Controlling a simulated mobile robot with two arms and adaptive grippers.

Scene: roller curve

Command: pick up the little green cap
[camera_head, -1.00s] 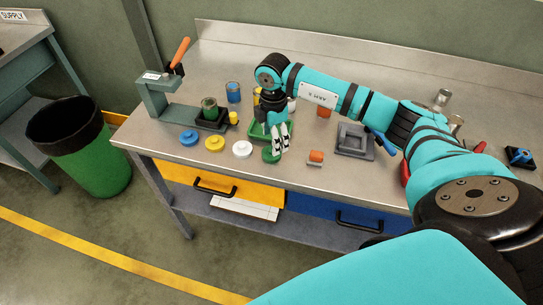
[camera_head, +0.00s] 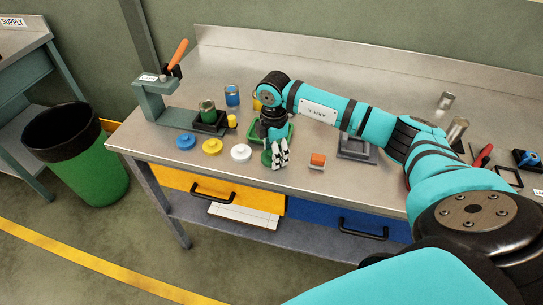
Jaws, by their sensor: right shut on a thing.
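I cannot tell whether the cap is clear of the bench top. My left gripper is not in view.
White (camera_head: 241,153), yellow (camera_head: 212,146) and blue (camera_head: 186,142) caps lie to the left. A green tray (camera_head: 288,128) is partly hidden behind the gripper. A press with an orange handle (camera_head: 178,53) stands at the left.

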